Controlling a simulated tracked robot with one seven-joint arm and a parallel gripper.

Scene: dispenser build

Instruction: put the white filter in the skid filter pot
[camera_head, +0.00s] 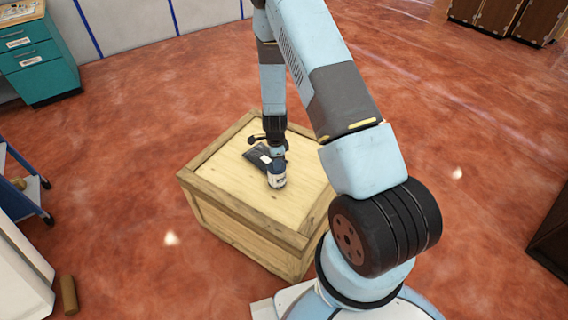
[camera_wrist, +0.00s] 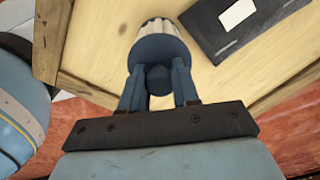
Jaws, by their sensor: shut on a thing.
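My gripper (camera_wrist: 157,86) is shut on a white filter (camera_wrist: 158,28), a short cylinder with a white ribbed body and a blue cap. The blue cap sits between the two fingers. In the head view the filter (camera_head: 277,181) hangs below my gripper (camera_head: 277,160) over the top of a wooden crate. I cannot tell whether its lower end touches the crate. I cannot make out the skid filter pot in either view.
The wooden crate (camera_head: 225,175) bears a flat dark item (camera_wrist: 215,38) with a white label, close beside the filter. A teal drawer cabinet (camera_head: 35,58) stands at upper left, a blue cart (camera_head: 42,185) at left. Open red floor surrounds the crate.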

